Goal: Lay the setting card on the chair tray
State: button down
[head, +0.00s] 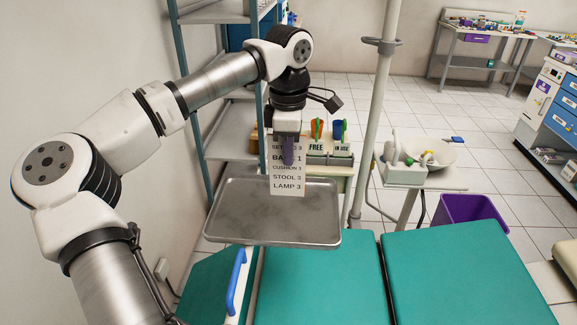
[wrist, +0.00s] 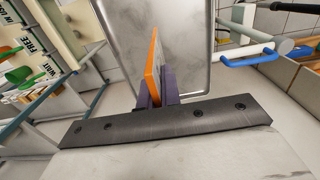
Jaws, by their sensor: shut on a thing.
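The setting card (head: 287,179) is a white card with printed lines such as "STOOL 3" and "LAMP 3"; its top line is partly hidden. My gripper (head: 288,152) is shut on its upper part, and the card hangs upright in front of the chair tray. In the wrist view the card (wrist: 153,62) shows edge-on with an orange side, between the purple fingers of my gripper (wrist: 155,98). The chair tray (head: 235,218) is an empty grey metal tray with a raised rim. It also shows in the wrist view (wrist: 185,45). I cannot tell the gap between card and tray.
A teal dental chair (head: 325,285) with a blue handle (head: 236,281) lies in front of the tray. Shelving (head: 225,75) stands behind. A holder marked "FREE" (head: 317,146) is behind my gripper.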

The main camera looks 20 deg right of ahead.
aim_at(289, 170)
jog(key=shift+f+p, duration=0.4)
jog(key=shift+f, duration=1.95)
jog(key=shift+f, duration=0.15)
jog(key=c, duration=1.6)
grip_release()
notch_tip(289, 170, up, 12)
jog(key=shift+r+b, duration=0.2)
jog(key=shift+b, duration=0.7)
